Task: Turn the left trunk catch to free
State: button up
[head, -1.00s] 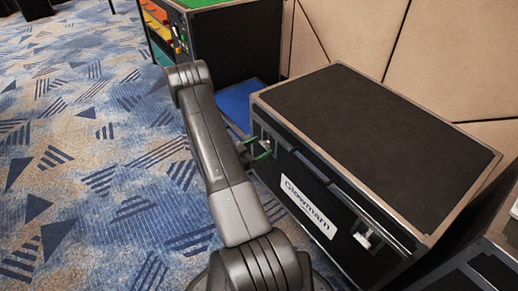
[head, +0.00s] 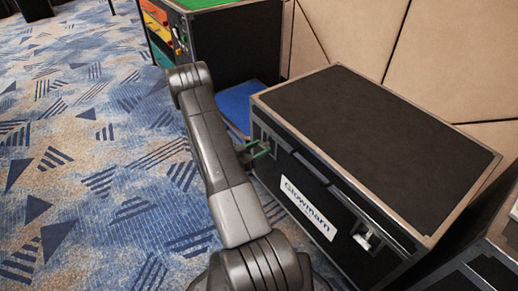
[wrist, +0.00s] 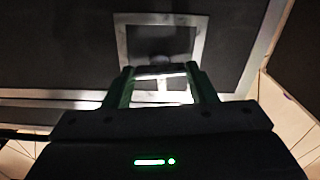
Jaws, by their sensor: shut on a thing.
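The black trunk (head: 375,130) with metal edging and a white label stands at the right in the head view. My gripper (head: 265,149), with green fingers, is at the left end of its front face. In the wrist view my gripper (wrist: 162,80) is shut on the left catch (wrist: 160,72), with a finger on either side. The catch sits in a square metal-framed recess (wrist: 200,42). In the head view the fingers and arm largely hide this catch, and its exact angle is hard to tell. The right catch (head: 367,240) is metallic and clear of my gripper.
A dark case with coloured drawers (head: 160,25) and a green top stands behind. A blue surface (head: 237,105) lies between it and the trunk. Another case (head: 480,265) is close at the lower right. Patterned carpet (head: 90,180) at the left is open.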

jog(key=n, duration=0.4)
jog(key=shift+p, duration=0.3)
jog(key=n+p, duration=0.1)
jog(key=n, duration=0.3)
jog(key=shift+n, duration=0.4)
jog(key=n, duration=0.4)
jog(key=shift+p, duration=0.35)
jog(key=shift+f+n, duration=0.1)
jog(key=shift+n, duration=1.7)
jog(key=o, duration=1)
jog(key=shift+a+p, duration=0.1)
jog(key=shift+p, duration=0.2)
jog(key=p+v, duration=0.2)
jog(key=v, duration=1.1)
jog(key=shift+s+a, duration=0.3)
